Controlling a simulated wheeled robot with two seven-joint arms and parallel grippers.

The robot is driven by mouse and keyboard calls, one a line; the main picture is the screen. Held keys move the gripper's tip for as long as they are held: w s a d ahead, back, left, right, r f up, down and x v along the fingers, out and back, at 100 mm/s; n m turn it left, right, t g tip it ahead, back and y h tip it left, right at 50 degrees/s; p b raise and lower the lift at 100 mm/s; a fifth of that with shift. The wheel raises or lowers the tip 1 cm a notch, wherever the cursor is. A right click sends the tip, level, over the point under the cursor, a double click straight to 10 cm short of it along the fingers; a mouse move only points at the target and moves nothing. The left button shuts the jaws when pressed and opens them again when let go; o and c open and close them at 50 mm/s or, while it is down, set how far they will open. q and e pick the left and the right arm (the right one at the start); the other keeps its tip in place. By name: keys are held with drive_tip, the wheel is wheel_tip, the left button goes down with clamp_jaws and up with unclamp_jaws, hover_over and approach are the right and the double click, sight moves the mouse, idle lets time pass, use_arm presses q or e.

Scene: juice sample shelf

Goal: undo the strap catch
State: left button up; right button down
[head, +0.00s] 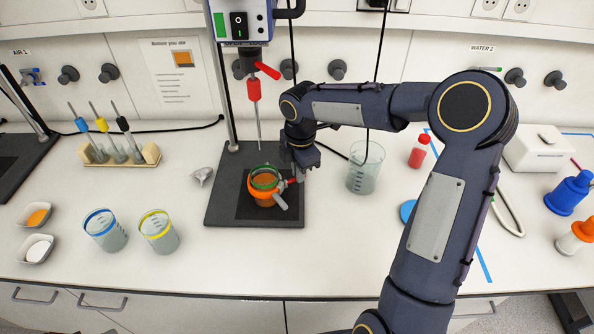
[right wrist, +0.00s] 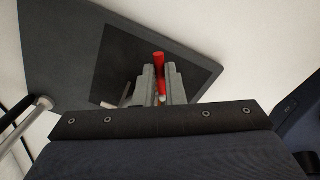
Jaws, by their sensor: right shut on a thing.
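A small vessel with a green rim (head: 266,175) and orange-brown contents stands on the dark stand plate (head: 230,210). An orange strap (head: 262,197) runs around it. At the strap's right side is the catch, with a grey part (head: 281,202) and a red lever (right wrist: 160,62). My right gripper (head: 301,172) is just right of the vessel, and its two grey fingers (right wrist: 160,84) are shut on the red lever in the right wrist view. My gripper hides part of the catch in the head view. My left gripper is not in view.
A stirrer head (head: 239,22) with a thin shaft hangs above and left of the vessel. A clear beaker (head: 365,168) stands right of my gripper, with a red-capped bottle (head: 418,152) beyond. Two beakers, blue-rimmed (head: 105,232) and yellow-rimmed (head: 159,233), stand front left.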

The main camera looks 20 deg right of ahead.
drive_tip(key=c, duration=1.5)
unclamp_jaws()
drive_tip(key=r, duration=0.8)
drive_tip(key=shift+s, duration=0.2)
